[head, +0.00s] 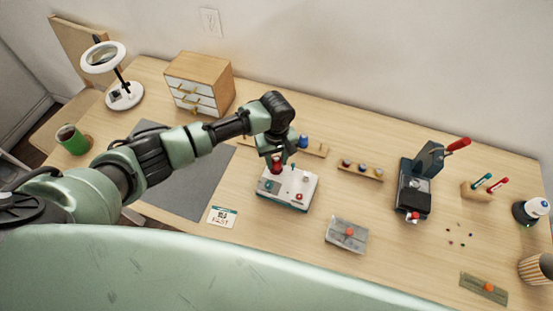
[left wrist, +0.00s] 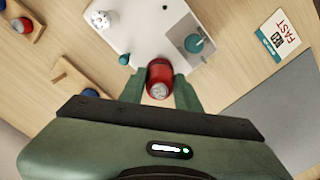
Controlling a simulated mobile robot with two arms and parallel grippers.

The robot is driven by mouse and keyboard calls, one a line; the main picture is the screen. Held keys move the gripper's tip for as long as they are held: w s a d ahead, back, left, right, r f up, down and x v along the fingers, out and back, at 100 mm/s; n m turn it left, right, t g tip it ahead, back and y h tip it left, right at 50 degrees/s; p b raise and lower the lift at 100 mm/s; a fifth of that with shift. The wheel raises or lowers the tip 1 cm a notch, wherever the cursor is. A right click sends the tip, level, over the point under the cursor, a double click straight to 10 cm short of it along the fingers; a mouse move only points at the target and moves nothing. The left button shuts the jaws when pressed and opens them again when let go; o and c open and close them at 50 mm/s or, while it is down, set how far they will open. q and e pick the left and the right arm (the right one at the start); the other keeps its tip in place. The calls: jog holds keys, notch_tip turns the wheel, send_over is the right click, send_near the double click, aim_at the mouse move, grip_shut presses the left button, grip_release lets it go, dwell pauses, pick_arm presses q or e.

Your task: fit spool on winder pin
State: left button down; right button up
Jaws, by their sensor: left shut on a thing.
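My left gripper (head: 275,160) holds a red spool (head: 277,168) over the left part of the white winder (head: 297,190) with its teal base. In the left wrist view the gripper (left wrist: 160,84) has its two green fingers on either side of the red spool (left wrist: 159,73), whose pale end faces the camera. The winder's white top (left wrist: 140,30) lies beyond the spool, with a teal knob (left wrist: 194,43) to the right and a white ribbed knob at the far left. I cannot tell whether the spool touches the winder. My right gripper is not in view.
Spool racks (head: 360,171) stand behind and right of the winder. A grey box with an orange knob (head: 347,235) and a black press (head: 415,190) stand to the right. A grey mat (head: 190,185) and FAST card (head: 222,217) lie left. Bare table separates these.

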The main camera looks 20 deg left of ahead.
pick_arm(q)
jog(key=shift+f, duration=0.8)
dwell(0.9)
jog(key=c, duration=0.9)
grip_release()
jog(key=shift+r, duration=0.1)
notch_tip(320, 180, up, 8)
jog(key=shift+f+b, duration=0.2)
jog(key=shift+b, duration=0.35)
jog(key=shift+s, duration=0.1)
